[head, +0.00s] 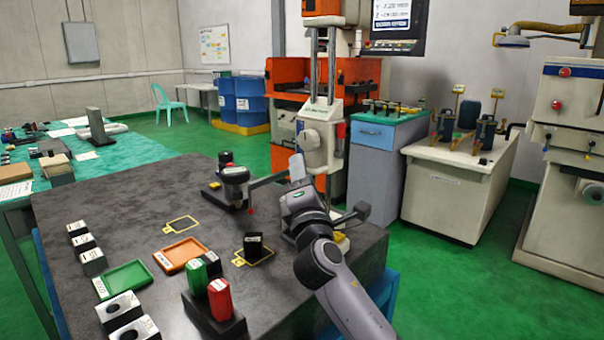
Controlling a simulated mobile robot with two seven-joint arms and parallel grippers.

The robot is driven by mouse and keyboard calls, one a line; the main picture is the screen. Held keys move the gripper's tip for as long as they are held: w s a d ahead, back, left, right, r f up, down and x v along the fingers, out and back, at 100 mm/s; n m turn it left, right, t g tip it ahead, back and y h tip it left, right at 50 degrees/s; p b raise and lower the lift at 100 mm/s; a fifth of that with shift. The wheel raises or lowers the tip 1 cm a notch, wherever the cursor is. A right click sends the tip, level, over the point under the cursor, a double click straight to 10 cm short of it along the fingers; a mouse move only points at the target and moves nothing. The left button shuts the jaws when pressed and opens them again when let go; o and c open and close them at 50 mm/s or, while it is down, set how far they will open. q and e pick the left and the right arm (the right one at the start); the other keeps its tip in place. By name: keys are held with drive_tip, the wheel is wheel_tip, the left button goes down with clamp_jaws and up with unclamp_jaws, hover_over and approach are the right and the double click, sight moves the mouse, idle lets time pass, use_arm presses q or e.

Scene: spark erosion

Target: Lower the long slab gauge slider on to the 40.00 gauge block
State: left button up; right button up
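The tall gauge stands at the back right of the dark slab. Its white slider (322,146) sits low on twin metal columns (322,62). A thin grey arm (267,182) reaches left from the slider area, with a small red tip (250,211) above the slab. My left gripper is out of view.
An orange tray (181,254), a green tray (122,279) and a dark holder (214,322) with red and green cylinders lie left of my arm. Several labelled blocks (85,244) line the left edge. A dark round instrument (235,180) stands left of the gauge.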

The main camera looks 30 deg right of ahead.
clamp_jaws()
wheel_tip(320, 180, down, 6)
drive_tip(key=b, duration=0.4)
drive_tip(key=shift+r+b, duration=0.1)
drive_tip(key=shift+b, duration=0.3)
unclamp_jaws()
drive_tip(key=shift+d, duration=0.1)
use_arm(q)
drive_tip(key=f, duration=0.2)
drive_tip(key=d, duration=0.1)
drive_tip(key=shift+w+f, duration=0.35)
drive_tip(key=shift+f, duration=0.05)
